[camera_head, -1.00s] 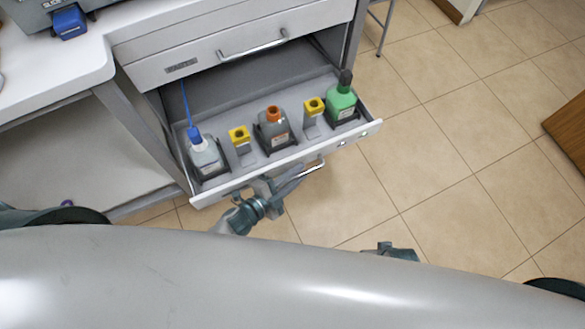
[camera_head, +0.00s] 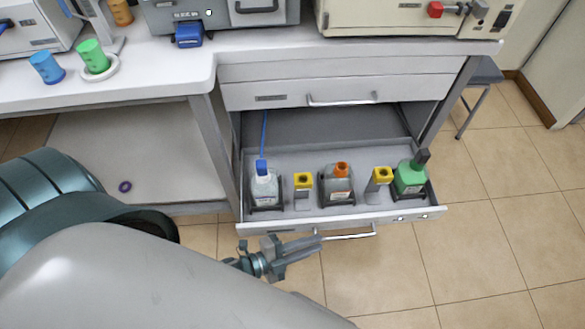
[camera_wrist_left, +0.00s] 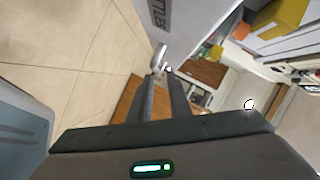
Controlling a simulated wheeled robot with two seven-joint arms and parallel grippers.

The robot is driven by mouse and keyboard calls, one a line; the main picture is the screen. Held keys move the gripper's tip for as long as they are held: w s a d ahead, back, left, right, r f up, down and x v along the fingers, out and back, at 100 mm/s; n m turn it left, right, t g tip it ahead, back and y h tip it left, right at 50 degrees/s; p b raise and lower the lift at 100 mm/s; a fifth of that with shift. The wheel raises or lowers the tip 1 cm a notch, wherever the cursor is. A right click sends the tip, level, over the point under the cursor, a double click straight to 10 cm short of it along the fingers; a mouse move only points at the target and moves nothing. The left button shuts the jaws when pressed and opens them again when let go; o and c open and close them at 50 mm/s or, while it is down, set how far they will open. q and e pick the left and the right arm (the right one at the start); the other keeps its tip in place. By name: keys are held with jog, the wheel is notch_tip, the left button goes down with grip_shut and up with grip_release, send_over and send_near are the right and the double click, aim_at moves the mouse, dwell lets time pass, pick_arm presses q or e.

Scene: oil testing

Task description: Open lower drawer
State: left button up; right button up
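The lower drawer (camera_head: 345,219) is pulled out of the cabinet, its tray showing. Its silver bar handle (camera_head: 350,236) is on the front. My left gripper (camera_head: 318,246) is at the handle's left end, in front of the drawer. In the left wrist view its two fingers (camera_wrist_left: 162,90) are apart with nothing held between them, and the handle's end (camera_wrist_left: 160,58) shows just beyond the tips. I cannot tell whether a finger touches the handle. My right gripper is not in view.
The drawer holds a white bottle (camera_head: 264,188), a grey bottle with orange cap (camera_head: 337,185), a green bottle (camera_head: 409,177) and yellow-topped holders. The upper drawer (camera_head: 420,91) is shut. Machines and coloured cups stand on the counter (camera_head: 120,82). Tiled floor right of the drawer is clear.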

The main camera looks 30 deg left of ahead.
pick_arm(q)
jog(key=v, duration=0.6)
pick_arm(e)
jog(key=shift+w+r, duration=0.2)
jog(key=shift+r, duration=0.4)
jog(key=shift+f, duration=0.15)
pick_arm(q)
jog(key=shift+s, duration=0.1)
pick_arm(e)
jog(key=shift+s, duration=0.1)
